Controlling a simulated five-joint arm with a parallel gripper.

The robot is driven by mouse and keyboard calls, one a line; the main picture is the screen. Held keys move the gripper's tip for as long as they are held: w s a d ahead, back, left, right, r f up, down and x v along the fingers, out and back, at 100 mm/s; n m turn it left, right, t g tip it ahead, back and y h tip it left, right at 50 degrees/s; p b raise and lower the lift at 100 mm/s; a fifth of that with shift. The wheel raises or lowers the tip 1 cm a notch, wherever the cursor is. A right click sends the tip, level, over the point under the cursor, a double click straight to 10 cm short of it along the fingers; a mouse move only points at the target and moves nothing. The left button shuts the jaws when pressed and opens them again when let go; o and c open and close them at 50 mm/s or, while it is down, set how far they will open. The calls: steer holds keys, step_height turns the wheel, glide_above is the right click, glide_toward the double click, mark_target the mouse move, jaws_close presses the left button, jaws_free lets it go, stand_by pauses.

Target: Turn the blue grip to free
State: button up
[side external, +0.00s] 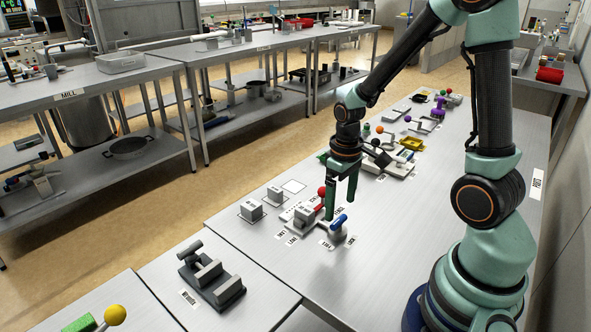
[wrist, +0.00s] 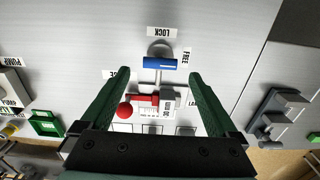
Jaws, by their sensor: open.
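The blue grip (wrist: 160,63) is a short bar on a grey round mount. It lies crosswise in the wrist view, below the LOCK label (wrist: 162,32) and left of the FREE label (wrist: 187,57). In the side view the blue grip (side external: 339,221) slants on its mount near the table's front. My gripper (wrist: 159,73) is open and empty, its green fingers spread wide on either side of the grip. In the side view my gripper (side external: 341,211) points down by the blue grip; I cannot tell its exact height.
A red lever with a red ball (wrist: 124,110) sits beside a grey block, close to the blue grip, between my fingers. Grey blocks (side external: 250,210) stand to the left in the side view. A grey fixture (side external: 212,275) is on the nearer table. More coloured fixtures line the bench behind.

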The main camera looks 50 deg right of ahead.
mark_target(339, 220)
step_height(339, 220, up, 8)
stand_by(0.4)
steer(key=s+a+r+t, duration=0.2)
steer(key=a+r+t, duration=0.3)
steer(key=a+r, duration=0.4)
steer(key=shift+r+t, duration=0.3)
